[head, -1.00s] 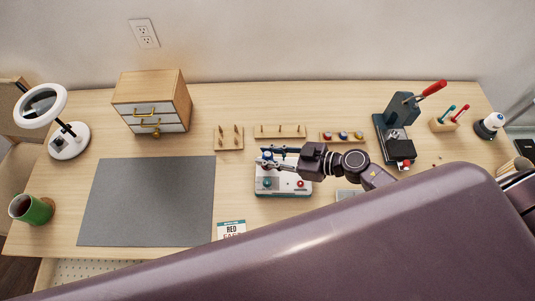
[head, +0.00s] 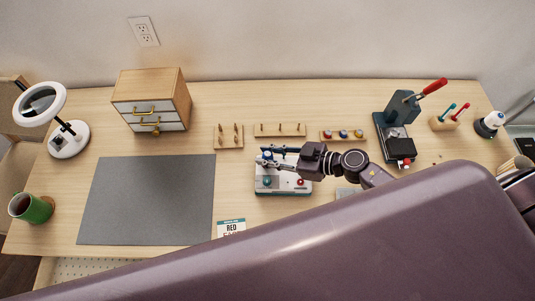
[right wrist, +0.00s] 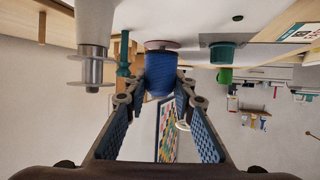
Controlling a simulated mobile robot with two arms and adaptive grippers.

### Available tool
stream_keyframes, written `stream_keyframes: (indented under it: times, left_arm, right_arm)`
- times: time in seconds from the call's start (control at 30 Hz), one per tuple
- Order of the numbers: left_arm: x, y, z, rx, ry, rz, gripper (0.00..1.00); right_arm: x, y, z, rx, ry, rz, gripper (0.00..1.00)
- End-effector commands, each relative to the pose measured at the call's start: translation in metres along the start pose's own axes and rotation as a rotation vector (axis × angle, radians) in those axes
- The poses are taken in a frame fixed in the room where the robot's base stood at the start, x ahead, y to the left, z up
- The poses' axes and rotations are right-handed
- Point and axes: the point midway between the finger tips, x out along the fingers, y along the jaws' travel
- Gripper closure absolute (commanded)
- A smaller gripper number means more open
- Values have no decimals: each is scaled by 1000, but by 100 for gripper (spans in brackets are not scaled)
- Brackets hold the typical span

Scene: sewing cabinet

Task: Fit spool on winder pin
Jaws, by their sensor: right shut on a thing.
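The winder (head: 270,188) is a white base with a teal knob and a red button, at mid-desk. My right gripper (head: 276,153) is over its back part, pointing left. In the right wrist view, where the desk appears at the top, this gripper (right wrist: 160,92) is shut on a blue spool (right wrist: 160,75). A brownish disc (right wrist: 162,45) sits at the spool's desk-side end. A metal spindle with flanges (right wrist: 92,66) stands to the left, apart from the spool. The winder pin cannot be made out, nor whether the spool is on it. My left gripper is not in view.
Peg racks (head: 229,144) and a rack of small spools (head: 344,141) stand behind the winder. A grey mat (head: 145,200) lies left, with a drawer cabinet (head: 180,95) behind it. A red-lettered card (head: 231,229) is in front. A dark lever press (head: 402,108) stands right.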

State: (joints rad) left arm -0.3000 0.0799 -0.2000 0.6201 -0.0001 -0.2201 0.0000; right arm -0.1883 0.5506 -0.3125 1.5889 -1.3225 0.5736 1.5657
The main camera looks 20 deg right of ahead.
Motion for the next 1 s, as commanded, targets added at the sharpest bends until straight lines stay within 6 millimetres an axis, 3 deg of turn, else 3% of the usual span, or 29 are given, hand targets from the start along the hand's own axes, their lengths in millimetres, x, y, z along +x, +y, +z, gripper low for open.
stream_keyframes:
  times: [0.6,0.63,0.8,1.0]
  left_arm:
    - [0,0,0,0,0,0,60]
    - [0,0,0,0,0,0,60]
    - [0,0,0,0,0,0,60]
    - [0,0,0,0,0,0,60]
  right_arm:
    - [2,0,6,0,0,0,90]
    - [2,0,6,0,0,0,75]
    - [2,0,6,0,0,0,57]
    - [2,0,6,0,0,0,56]
